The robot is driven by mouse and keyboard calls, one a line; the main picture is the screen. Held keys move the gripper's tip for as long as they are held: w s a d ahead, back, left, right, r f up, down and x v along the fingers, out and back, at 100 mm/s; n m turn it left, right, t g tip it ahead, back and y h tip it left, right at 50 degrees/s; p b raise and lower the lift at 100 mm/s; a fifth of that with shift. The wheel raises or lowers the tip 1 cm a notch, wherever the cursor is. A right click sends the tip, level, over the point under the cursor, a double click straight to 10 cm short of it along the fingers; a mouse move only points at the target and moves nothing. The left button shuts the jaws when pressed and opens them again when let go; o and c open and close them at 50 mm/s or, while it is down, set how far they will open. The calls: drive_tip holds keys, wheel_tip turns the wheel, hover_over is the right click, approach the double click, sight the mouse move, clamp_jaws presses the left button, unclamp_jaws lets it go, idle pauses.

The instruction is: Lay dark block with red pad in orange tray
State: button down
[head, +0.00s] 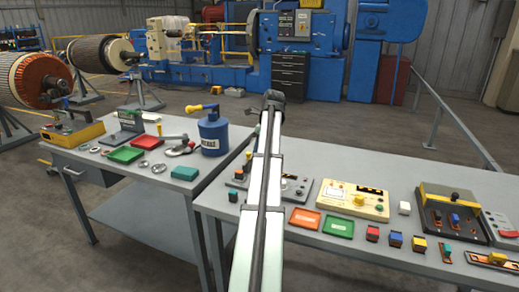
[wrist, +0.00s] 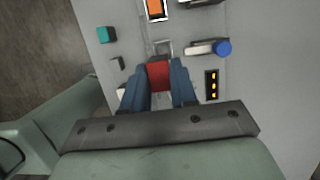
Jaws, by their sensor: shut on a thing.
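In the wrist view my gripper (wrist: 160,78) is shut on a block with a red pad (wrist: 159,75). Its blue fingers stand on either side, and the red face shows between them. The block's dark body is mostly hidden. In the head view I cannot make out my gripper or the held block; my arm rises across the middle. The orange tray (head: 305,218) lies on the right bench, just right of my arm, and looks empty. An orange patch with a dark frame (wrist: 155,8) shows at the wrist view's top edge; I cannot tell what it is.
A green tray (head: 338,227) lies right of the orange one. A red-topped block (head: 372,233) and other small blocks stand farther right. A cream control box (head: 353,200) stands behind the trays. In the wrist view a teal block (wrist: 106,34) lies at the upper left.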

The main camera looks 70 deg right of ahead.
drive_tip(key=s+d+m, duration=0.1)
drive_tip(key=s+d, duration=0.1)
drive_tip(key=s, duration=0.6)
drive_tip(key=m+h, duration=0.1)
drive_tip(key=m, duration=0.3)
hover_over(303, 218)
drive_tip(key=s, duration=0.1)
drive_tip(key=shift+s+a+f, duration=0.1)
drive_tip(key=shift+a+f, duration=0.05)
drive_tip(key=shift+f, duration=7)
drive_tip(key=shift+f+n, duration=0.15)
drive_tip(key=shift+n, duration=0.15)
drive_tip(key=c, duration=0.9)
unclamp_jaws()
